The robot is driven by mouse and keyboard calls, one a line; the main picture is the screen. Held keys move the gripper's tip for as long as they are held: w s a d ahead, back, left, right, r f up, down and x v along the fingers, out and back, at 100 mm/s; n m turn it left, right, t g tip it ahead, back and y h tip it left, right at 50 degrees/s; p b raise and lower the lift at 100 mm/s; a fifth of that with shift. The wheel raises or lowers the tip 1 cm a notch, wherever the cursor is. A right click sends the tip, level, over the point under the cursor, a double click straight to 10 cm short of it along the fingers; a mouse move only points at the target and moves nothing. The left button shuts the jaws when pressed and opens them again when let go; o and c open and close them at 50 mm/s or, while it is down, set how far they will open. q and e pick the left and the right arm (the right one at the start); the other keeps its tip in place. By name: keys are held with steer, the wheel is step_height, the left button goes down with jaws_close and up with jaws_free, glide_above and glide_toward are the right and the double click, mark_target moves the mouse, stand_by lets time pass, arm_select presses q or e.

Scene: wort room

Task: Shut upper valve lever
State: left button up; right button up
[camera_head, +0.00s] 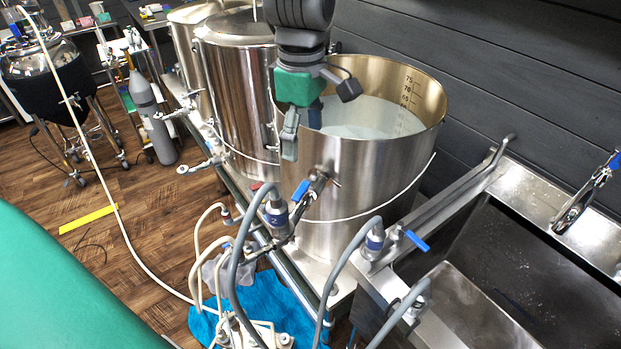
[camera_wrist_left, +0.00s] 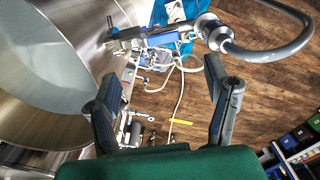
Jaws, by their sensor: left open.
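The upper valve has a blue lever (camera_head: 301,190) and sits on the side of the open steel kettle (camera_head: 370,185). A grey hose runs down from the valve's fitting (camera_head: 277,212). My left gripper (camera_head: 297,138) hangs above the valve, in front of the kettle wall, apart from the lever. In the left wrist view, my left gripper (camera_wrist_left: 172,92) has its fingers wide apart with nothing between them. The valve (camera_wrist_left: 128,38) shows beyond the fingertips there, with the kettle (camera_wrist_left: 50,70) on the left. My right gripper is not in view.
A second blue lever (camera_head: 416,240) is lower right, beside a steel sink (camera_head: 480,310). More kettles (camera_head: 237,90) stand behind to the left. Hoses (camera_head: 235,280) loop in front of the kettle over a blue cloth (camera_head: 270,300). A dark wall is behind.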

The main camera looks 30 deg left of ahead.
mark_target(303, 190)
arm_select(q)
steer(key=f, duration=0.2)
steer(key=s+f, duration=0.1)
steer(key=shift+a+f, duration=0.1)
steer(key=shift+f, duration=0.3)
steer(key=f, duration=0.4)
steer(key=w+f, duration=0.1)
steer(key=f, duration=0.2)
steer(key=shift+a, duration=0.35)
steer(key=shift+s+d+f, duration=0.1)
steer(key=shift+s+f, duration=0.1)
steer(key=shift+f, duration=0.3)
steer(key=shift+w+d+f, duration=0.1)
steer(key=shift+d+f, duration=0.1)
steer(key=shift+d, duration=0.05)
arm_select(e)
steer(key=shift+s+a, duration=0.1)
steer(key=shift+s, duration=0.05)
